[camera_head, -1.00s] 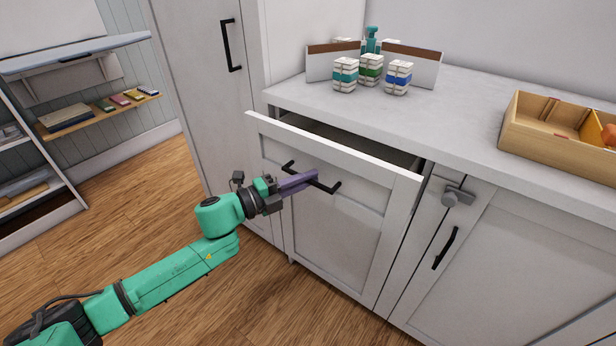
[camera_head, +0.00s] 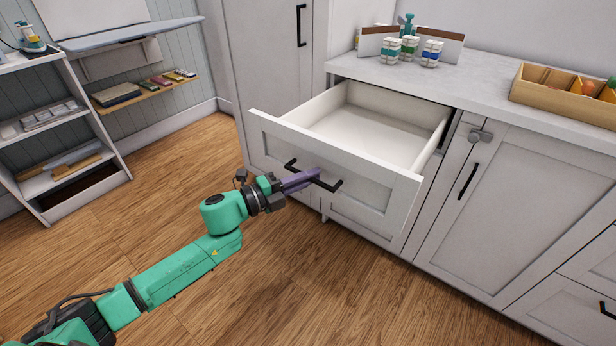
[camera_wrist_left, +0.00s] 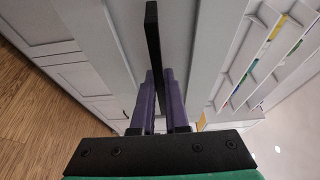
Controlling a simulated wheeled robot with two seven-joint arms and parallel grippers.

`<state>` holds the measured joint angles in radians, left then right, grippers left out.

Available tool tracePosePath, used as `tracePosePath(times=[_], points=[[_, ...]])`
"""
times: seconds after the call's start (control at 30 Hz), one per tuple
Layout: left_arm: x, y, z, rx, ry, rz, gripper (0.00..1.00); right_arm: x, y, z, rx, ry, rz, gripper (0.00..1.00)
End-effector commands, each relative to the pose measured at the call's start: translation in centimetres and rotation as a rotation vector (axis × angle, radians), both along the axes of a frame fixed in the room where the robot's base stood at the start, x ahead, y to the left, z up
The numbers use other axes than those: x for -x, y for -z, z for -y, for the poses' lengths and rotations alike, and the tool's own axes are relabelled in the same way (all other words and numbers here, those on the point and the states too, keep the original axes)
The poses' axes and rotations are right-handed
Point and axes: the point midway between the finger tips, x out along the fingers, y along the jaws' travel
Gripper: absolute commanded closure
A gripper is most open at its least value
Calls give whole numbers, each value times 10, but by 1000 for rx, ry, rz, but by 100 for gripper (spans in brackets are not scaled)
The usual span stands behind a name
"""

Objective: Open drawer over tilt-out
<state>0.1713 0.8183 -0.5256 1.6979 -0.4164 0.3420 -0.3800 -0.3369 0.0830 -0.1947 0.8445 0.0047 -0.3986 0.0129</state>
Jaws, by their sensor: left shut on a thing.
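The drawer (camera_head: 335,170) under the counter is pulled well out, and its empty white inside shows in the head view. A black bar handle (camera_head: 331,186) is on its front panel. My left gripper (camera_head: 312,175), with purple fingers, is shut on this handle. In the left wrist view the handle (camera_wrist_left: 153,40) stands as a dark bar between the purple fingers (camera_wrist_left: 160,95). The tilt-out below is mostly hidden by the drawer front. My right gripper is not in view.
The counter (camera_head: 470,85) holds several small striped containers (camera_head: 410,48) and a wooden tray (camera_head: 560,105). A cabinet door (camera_head: 500,200) with a black handle is at the right. A shelf unit (camera_head: 60,130) stands at the far left. The wood floor (camera_head: 170,170) between is clear.

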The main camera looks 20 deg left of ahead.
Motion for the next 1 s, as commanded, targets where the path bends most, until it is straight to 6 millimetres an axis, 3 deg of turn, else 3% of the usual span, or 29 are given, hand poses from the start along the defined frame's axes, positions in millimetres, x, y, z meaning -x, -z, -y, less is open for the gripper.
tracePosePath(times=[0.47,0.5,0.57,1.0], points=[[0,0,0,0,1,1,100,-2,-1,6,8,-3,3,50],[0,0,0,0,1,1,77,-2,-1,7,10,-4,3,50],[0,0,0,0,1,1,58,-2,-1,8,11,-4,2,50],[6,1,-6,1,-1,-1,58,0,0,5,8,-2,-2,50]])
